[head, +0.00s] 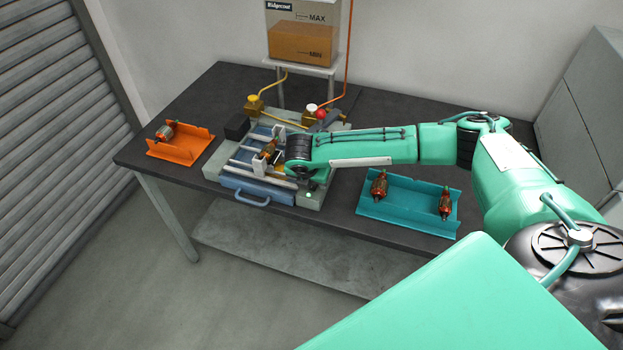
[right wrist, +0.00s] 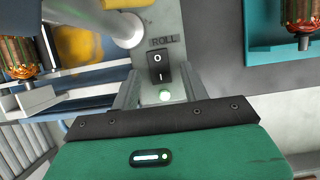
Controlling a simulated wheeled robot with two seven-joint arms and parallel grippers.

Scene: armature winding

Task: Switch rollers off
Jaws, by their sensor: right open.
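The roller switch (right wrist: 160,67) is a black rocker marked O and I, under the label ROLL on a grey panel, in the right wrist view. In the head view the lamp (head: 308,195) shows at the front right corner of the winding machine (head: 308,200). My right gripper (right wrist: 159,75) is open and empty, its two grey fingers on either side of the switch and lamp. I cannot tell whether they touch the panel. In the head view my wrist hides the fingertips. My left gripper is not in view.
An armature (head: 268,148) lies on the machine's rollers, left of my right wrist. A teal tray (head: 408,208) with two armatures stands to the right. An orange tray (head: 195,142) with one armature stands at the left. A tank (head: 302,38) stands behind.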

